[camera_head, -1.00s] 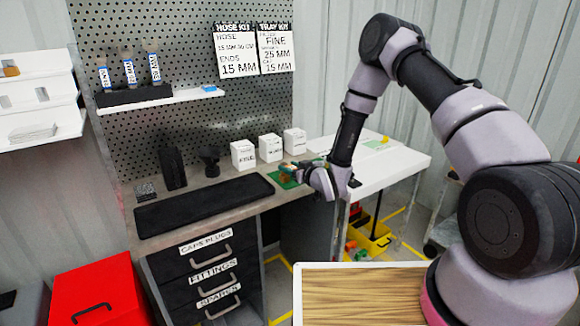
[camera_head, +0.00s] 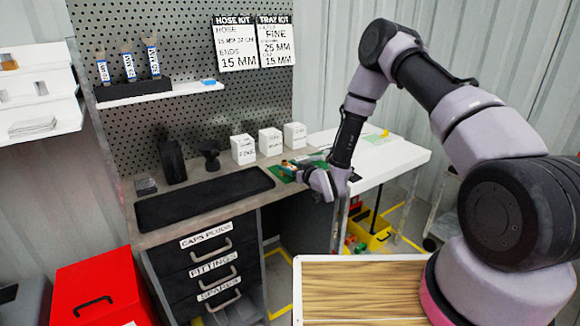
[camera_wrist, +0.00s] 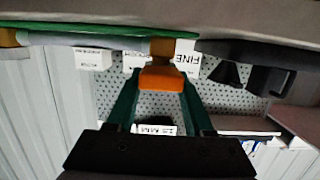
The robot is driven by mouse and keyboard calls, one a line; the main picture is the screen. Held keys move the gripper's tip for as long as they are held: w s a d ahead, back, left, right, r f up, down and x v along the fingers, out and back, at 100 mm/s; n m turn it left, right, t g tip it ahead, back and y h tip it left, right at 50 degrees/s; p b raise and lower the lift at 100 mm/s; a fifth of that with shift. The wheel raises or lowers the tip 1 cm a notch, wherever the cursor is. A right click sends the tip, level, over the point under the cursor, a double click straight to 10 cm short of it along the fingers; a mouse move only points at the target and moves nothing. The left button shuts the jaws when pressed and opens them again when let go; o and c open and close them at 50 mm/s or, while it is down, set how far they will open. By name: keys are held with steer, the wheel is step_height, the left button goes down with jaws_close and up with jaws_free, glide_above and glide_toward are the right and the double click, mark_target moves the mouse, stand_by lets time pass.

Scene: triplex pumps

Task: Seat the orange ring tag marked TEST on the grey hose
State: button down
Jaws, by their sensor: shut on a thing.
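In the wrist view, which is upside down, my gripper (camera_wrist: 158,84) is shut on the orange ring tag (camera_wrist: 160,78), held between its green fingers. No marking on the tag is readable. A grey hose (camera_wrist: 90,43) with brass-coloured ends lies along the green mat (camera_wrist: 120,34), just beyond the tag. The tag appears close to one hose end; I cannot tell whether they touch. In the head view, my gripper (camera_head: 304,174) is low at the bench's right end, beside the green mat (camera_head: 284,175), and partly hides what lies there.
Several white boxes (camera_head: 243,149) stand behind the mat. A black tray (camera_head: 205,205) lies to the left on the bench. A white table (camera_head: 395,155) adjoins on the right. A yellow bin (camera_head: 378,240) is on the floor below.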

steer(key=shift+f, duration=0.3)
steer(key=shift+c, duration=1)
jaws_free()
steer(key=shift+s+d, duration=0.1)
steer(key=v, duration=1)
steer(key=shift+s+d, duration=0.15)
steer(key=shift+s, duration=0.1)
